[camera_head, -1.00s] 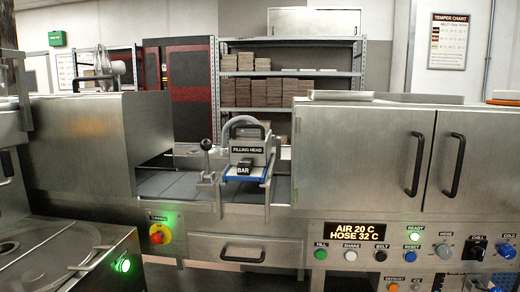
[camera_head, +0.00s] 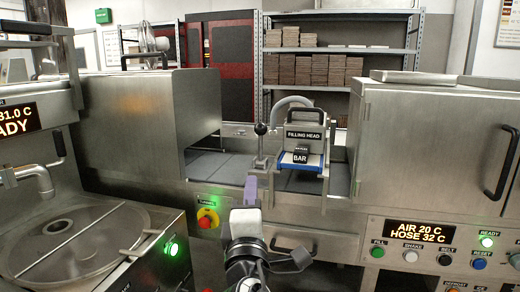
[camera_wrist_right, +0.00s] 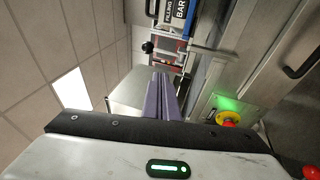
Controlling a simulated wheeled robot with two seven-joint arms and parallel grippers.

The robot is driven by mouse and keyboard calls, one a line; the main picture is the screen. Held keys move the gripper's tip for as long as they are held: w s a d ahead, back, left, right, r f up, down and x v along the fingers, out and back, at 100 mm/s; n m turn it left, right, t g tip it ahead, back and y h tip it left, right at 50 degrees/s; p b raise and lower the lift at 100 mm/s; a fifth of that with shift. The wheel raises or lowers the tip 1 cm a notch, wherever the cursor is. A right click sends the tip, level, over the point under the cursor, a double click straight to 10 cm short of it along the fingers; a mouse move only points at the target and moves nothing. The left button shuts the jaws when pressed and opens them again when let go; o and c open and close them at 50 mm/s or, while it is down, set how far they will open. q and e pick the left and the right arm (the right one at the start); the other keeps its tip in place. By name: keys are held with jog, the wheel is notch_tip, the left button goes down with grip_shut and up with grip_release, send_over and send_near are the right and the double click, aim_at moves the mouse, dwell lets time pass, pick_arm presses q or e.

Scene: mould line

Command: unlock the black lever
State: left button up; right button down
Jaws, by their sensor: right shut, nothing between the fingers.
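The black lever (camera_head: 261,129) has a round black knob on a thin metal stem. It stands upright at the front edge of the line, just left of the filling head (camera_head: 304,140). In the right wrist view its black knob (camera_wrist_right: 148,47) shows beyond the fingertips. My right gripper (camera_head: 251,184) has purple fingers, shut and empty. In the head view it appears below the knob, in front of the lever's foot. In the wrist view the fingers (camera_wrist_right: 161,77) look apart from the knob. My left gripper is not in view.
A steel hood (camera_head: 150,120) stands left of the lever and a steel cabinet (camera_head: 420,140) right. A red and yellow stop button (camera_head: 208,218) sits left of my right arm. A drawer handle (camera_head: 292,246) is below. A round steel pan (camera_head: 70,240) is at the left.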

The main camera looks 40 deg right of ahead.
notch_tip(320, 180, up, 3)
jog(key=d+h, duration=0.1)
jog(key=p, duration=0.3)
send_near(260, 133)
jog(key=shift+m, duration=0.3)
jog(key=x, duration=0.5)
jog(key=shift+w+d+r, duration=0.1)
jog(key=shift+d+r, duration=0.05)
jog(key=shift+w+d, duration=0.3)
jog(key=shift+w, duration=0.1)
jog(key=shift+w, duration=0.1)
